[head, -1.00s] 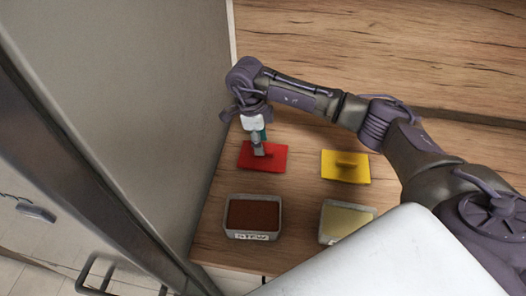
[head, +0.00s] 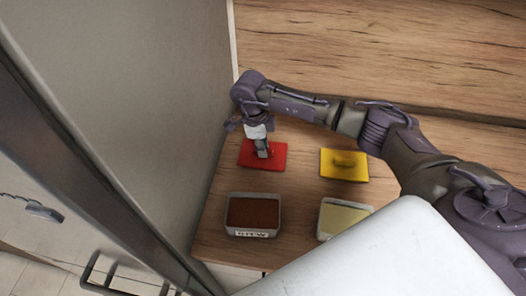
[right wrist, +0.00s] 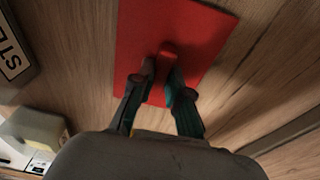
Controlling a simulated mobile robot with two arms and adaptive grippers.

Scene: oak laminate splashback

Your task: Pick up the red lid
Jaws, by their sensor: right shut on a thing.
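The red lid (head: 275,161) is a flat rectangle lying on the wooden counter, close to the tall grey panel; it also shows in the right wrist view (right wrist: 200,40). My right gripper (head: 262,153) is over the lid, reaching down from above. In the right wrist view its two fingers (right wrist: 165,72) are shut on the lid's raised red handle. I cannot tell whether the lid has left the counter. My left gripper is not in view.
A container of brown food labelled STEW (head: 252,215) stands in front of the lid. A yellow lid (head: 344,174) lies to the right, with a container of pale food (head: 343,219) in front of it. The grey panel (head: 160,90) rises close on the left.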

